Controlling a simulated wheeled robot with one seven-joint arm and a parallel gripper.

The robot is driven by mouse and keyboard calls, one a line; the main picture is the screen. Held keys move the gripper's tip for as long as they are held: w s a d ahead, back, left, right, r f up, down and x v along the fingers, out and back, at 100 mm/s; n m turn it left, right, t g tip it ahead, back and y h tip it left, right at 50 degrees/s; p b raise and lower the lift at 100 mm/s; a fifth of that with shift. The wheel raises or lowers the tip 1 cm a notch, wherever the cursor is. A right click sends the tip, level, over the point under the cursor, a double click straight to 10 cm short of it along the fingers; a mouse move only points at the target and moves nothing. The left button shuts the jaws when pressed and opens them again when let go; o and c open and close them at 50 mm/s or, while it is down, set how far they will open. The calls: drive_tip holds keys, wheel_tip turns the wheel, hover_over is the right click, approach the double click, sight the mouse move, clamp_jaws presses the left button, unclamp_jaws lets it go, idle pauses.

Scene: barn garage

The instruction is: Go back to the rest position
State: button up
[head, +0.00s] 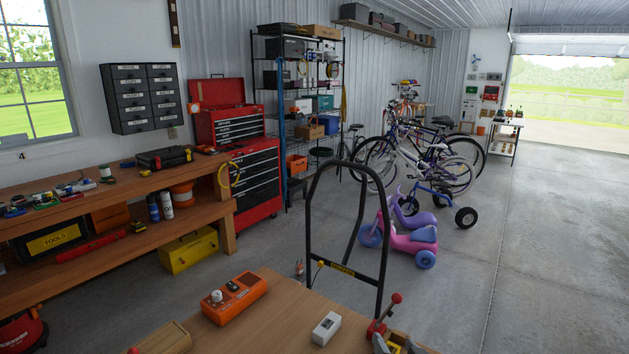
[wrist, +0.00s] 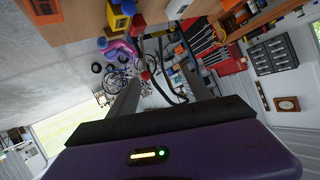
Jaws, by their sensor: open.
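My gripper (wrist: 160,72) shows in the wrist view, with its two grey fingers apart and nothing visible between them. Its purple hand fills the bottom of that view. The wrist view is tilted, with a wooden tabletop (wrist: 75,45) along its top left and the garage beyond the fingers. I see no contact between the fingers and any object.
In the head view, a near wooden table (head: 283,318) holds an orange device (head: 235,299), a white box (head: 326,328) and a red-knobbed lever (head: 383,314). A black hand truck (head: 312,225) stands just behind. Open concrete floor (head: 545,230) lies to the right.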

drive_tip(key=s+d+n+t+b, duration=0.1)
drive_tip(key=s+d+n, duration=0.1)
drive_tip(key=s, duration=4.4)
drive_tip(key=shift+s+d+r+h, duration=0.2)
drive_tip(key=shift+d+r+h, duration=0.15)
drive_tip(key=shift+d, duration=0.3)
